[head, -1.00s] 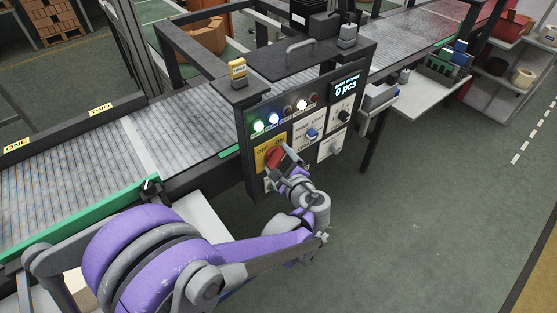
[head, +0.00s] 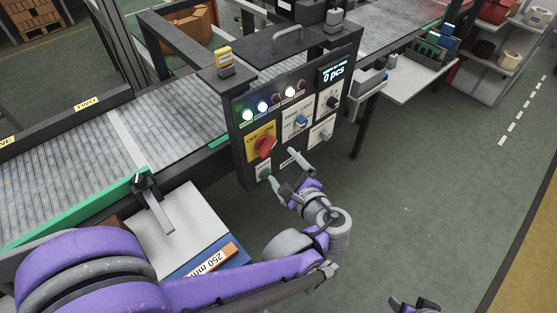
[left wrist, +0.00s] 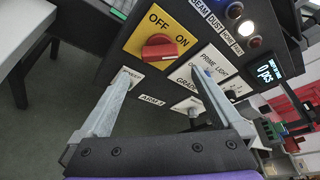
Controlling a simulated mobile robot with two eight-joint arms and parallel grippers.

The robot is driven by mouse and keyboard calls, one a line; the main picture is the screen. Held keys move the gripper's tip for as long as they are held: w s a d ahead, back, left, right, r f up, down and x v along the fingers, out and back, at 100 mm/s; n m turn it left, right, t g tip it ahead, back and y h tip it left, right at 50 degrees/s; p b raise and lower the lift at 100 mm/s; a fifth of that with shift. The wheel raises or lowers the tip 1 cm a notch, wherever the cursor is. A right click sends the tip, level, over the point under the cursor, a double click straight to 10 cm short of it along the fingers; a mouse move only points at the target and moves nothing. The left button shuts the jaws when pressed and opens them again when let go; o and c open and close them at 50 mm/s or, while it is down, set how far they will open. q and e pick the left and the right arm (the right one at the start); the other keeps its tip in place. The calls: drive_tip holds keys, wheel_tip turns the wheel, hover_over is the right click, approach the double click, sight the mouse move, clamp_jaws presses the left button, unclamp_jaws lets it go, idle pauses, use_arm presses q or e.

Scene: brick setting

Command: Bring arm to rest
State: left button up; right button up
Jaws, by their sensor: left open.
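My left gripper (head: 290,172) is open and empty in front of the control panel (head: 336,120), a short way below and to the right of the red rotary switch (head: 265,146). In the left wrist view the two grey fingers (left wrist: 163,72) stand wide apart. The red switch (left wrist: 160,47) lies beyond their tips on a yellow OFF/ON plate (left wrist: 135,40), with nothing visibly touching it. Part of my right gripper (head: 415,304) shows at the bottom edge of the head view; its jaws are too cut off to judge.
A roller conveyor (head: 60,165) with a green rail (head: 75,212) runs behind my left arm. A white side table (head: 410,85) stands beyond the panel. The floor on the right is clear.

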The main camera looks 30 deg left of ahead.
use_arm(q)
drive_tip(key=shift+s+d, duration=0.1)
idle(0.5)
drive_tip(key=s+a+f+n+g+h+p, duration=0.2)
drive_tip(key=s+n+h, duration=0.1)
drive_tip(key=s+n, duration=0.15)
drive_tip(key=s+a+f+n+g+h+p, duration=0.1)
drive_tip(key=s+n+g+h, duration=0.15)
drive_tip(key=s+n, duration=0.2)
drive_tip(key=s+d+r+n+h+p, duration=0.1)
drive_tip(key=s+d+n+h+p, duration=0.1)
drive_tip(key=s+d+n+h, duration=0.3)
drive_tip(key=shift+s+r+n+h+p, duration=0.15)
drive_tip(key=shift+s+n+h+p, duration=0.3)
drive_tip(key=shift+n, duration=0.75)
drive_tip(key=shift+w+d+t, duration=0.1)
drive_tip(key=shift+w+t, duration=0.1)
drive_tip(key=shift+t, duration=0.05)
